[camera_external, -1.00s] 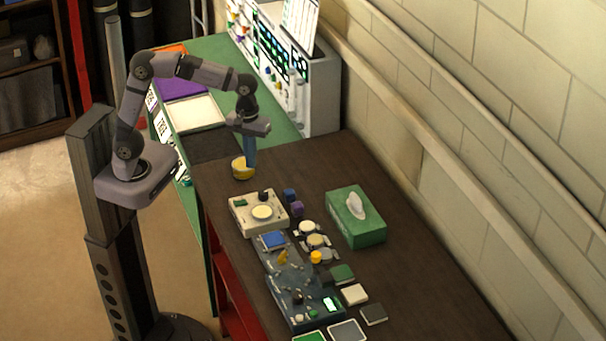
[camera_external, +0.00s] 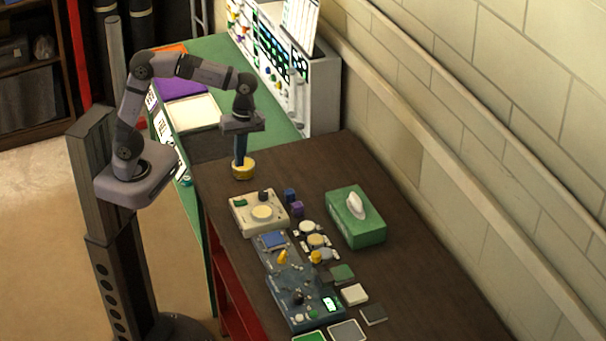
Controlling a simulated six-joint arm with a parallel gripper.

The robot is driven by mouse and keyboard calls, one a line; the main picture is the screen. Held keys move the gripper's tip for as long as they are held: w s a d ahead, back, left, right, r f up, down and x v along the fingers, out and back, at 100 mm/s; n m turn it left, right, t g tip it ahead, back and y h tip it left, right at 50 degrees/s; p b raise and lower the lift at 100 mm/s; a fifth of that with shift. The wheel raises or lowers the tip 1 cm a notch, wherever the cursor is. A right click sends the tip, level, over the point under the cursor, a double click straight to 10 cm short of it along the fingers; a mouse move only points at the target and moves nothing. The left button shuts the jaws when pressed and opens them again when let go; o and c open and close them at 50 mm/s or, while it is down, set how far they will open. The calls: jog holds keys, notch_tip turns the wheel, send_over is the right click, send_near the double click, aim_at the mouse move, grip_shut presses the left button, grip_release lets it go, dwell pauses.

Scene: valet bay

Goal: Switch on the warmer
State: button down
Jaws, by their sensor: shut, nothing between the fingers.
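The warmer looks to be the cream box (camera_external: 239,221) with a round pale plate on top, near the left edge of the dark brown table. It has a dark knob (camera_external: 263,195) and a small green patch (camera_external: 240,202) at its back; whether it is on cannot be told. My gripper (camera_external: 240,157) points down behind the warmer, apart from it. It is shut and empty, with its tips at or just over a small round yellow thing (camera_external: 244,173). I cannot tell if they touch.
Dark blue and purple blocks (camera_external: 297,209) and several watches (camera_external: 316,240) lie right of the warmer. A green tissue box (camera_external: 358,227) stands further right. The table's far right is clear.

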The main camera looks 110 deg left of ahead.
aim_at(236, 202)
jog(key=shift+f, duration=0.1)
jog(key=f+p, duration=0.1)
jog(key=f, duration=0.3)
jog(key=f+p, duration=0.1)
jog(key=f, duration=0.4)
jog(key=s+d+f+p, duration=0.1)
jog(key=f, duration=0.3)
jog(key=shift+s+d+f, duration=0.1)
jog(key=shift+f, duration=0.25)
jog(key=shift+s+d+f, duration=0.1)
jog(key=shift+s+f, duration=0.05)
jog(key=shift+f, duration=0.1)
jog(key=shift+p, duration=0.3)
